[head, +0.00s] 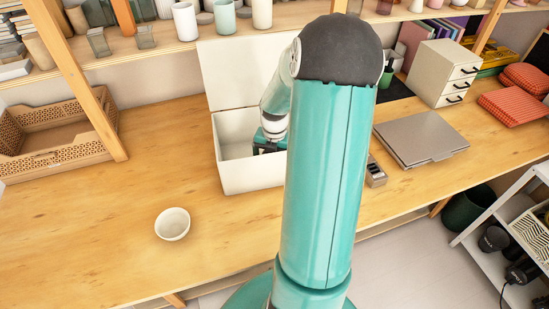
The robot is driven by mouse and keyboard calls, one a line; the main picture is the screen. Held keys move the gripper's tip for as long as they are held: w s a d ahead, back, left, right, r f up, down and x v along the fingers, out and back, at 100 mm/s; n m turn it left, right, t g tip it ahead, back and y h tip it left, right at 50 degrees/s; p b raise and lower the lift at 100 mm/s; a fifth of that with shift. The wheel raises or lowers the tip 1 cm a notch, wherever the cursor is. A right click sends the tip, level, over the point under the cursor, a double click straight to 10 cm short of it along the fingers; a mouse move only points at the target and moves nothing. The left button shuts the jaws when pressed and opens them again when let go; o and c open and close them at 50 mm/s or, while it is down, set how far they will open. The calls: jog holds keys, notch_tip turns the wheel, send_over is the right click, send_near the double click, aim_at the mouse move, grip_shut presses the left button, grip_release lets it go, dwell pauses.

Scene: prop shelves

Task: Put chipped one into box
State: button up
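A white open box (230,178) stands on the wooden table with its lid (235,75) raised at the back. A small off-white bowl (172,224) sits upright on the table, in front and to the left of the box. No chip can be made out on it at this size. My gripper (262,148) is at the box opening, apart from the bowl. My teal arm hides much of the gripper and the right part of the box. I cannot see the fingertips or whether anything is held or lies deeper in the box.
A closed laptop (420,138), white drawers (442,73) and red folded cloths (512,108) are at the right. Cups line the shelf above. The table around the bowl is clear.

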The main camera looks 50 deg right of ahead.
jog(key=shift+r, duration=0.1)
notch_tip(320, 180, up, 14)
dwell(0.5)
jog(key=shift+f, duration=0.2)
jog(key=a+r+m+t+h, duration=0.1)
jog(key=a+r+m, duration=0.35)
jog(key=a, duration=0.45)
jog(key=a+r+m+t+h, duration=0.1)
jog(key=a+r+m, duration=0.4)
jog(key=a, duration=0.4)
jog(key=s+a+m+t+y, duration=0.1)
jog(key=s+a+m, duration=0.3)
jog(key=a+m, duration=0.3)
jog(key=s+a+r+m+t+y, duration=0.1)
jog(key=s+a+m+t, duration=0.1)
jog(key=s+a+m, duration=0.2)
jog(key=a+m, duration=0.2)
jog(key=a, duration=0.1)
jog(key=shift+s+r+m+t, duration=0.25)
jog(key=shift+m+t, duration=0.05)
jog(key=shift+m, duration=0.05)
